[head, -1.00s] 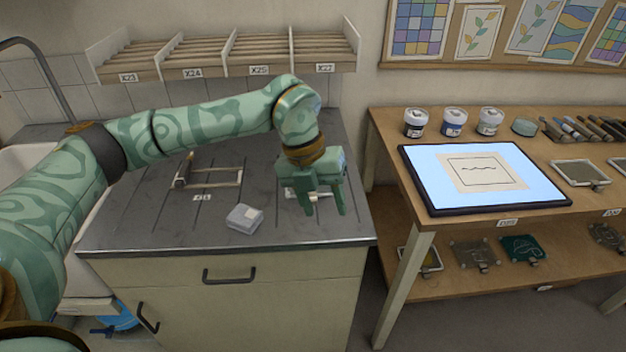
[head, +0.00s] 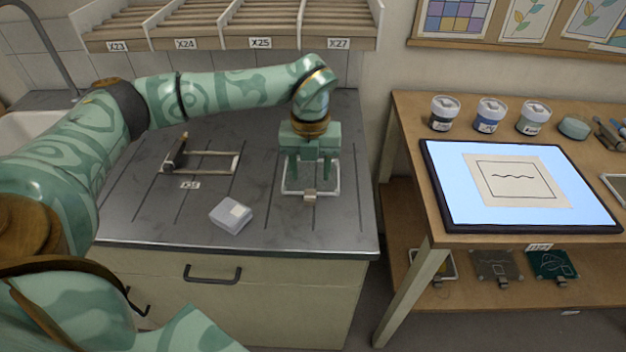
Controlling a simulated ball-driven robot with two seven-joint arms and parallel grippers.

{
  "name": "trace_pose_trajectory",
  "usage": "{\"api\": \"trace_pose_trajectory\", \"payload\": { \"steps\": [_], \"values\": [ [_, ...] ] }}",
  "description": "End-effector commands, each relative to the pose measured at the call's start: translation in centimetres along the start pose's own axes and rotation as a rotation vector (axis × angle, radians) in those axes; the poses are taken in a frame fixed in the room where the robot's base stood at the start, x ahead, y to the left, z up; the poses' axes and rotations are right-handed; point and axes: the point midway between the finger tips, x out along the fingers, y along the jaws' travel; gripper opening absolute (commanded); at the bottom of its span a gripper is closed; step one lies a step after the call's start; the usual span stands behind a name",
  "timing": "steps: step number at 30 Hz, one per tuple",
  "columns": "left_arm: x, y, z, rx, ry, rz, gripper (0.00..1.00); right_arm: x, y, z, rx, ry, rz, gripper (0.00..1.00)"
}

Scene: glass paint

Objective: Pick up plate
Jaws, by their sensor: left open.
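My left gripper (head: 310,183) points down over this plate, open, with one finger on each side of the plate's middle. Its fingers hide part of the plate, and I cannot tell whether they touch it. More plates with clips lie on the lower shelf of the wooden table: a pale-framed one (head: 447,264), a grey one (head: 497,264) and a green one (head: 546,262). My right gripper is not in view.
A small whitish box (head: 231,215) and a metal-and-wood frame tool (head: 205,156) lie left on the counter. A slatted rack (head: 222,43) hangs behind. The wooden table (head: 410,110) at right holds a lit panel (head: 480,217) and several jars (head: 490,118).

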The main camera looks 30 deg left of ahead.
Motion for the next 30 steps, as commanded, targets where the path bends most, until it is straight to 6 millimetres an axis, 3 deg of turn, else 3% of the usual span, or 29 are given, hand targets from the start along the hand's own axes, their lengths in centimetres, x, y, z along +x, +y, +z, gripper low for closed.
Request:
{"api": "trace_pose_trajectory", "payload": {
  "steps": [8,15,23,28,30],
  "values": [
    [2.2,0.0,-0.2,0.0,0.0,0.0,0.49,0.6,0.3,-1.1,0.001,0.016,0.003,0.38],
    [6.2,0.1,-0.7,0.0,0.002,0.001,0.49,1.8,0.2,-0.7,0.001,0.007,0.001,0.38],
    [6.5,0.1,-0.7,0.001,-0.001,-0.001,0.49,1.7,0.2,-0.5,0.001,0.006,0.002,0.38],
    [6.5,0.1,-0.7,0.001,-0.001,-0.001,0.02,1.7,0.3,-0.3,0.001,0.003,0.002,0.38],
    [6.5,0.1,-0.7,0.0,-0.001,-0.001,0.0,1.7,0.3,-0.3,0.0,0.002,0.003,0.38]
  ]
}}
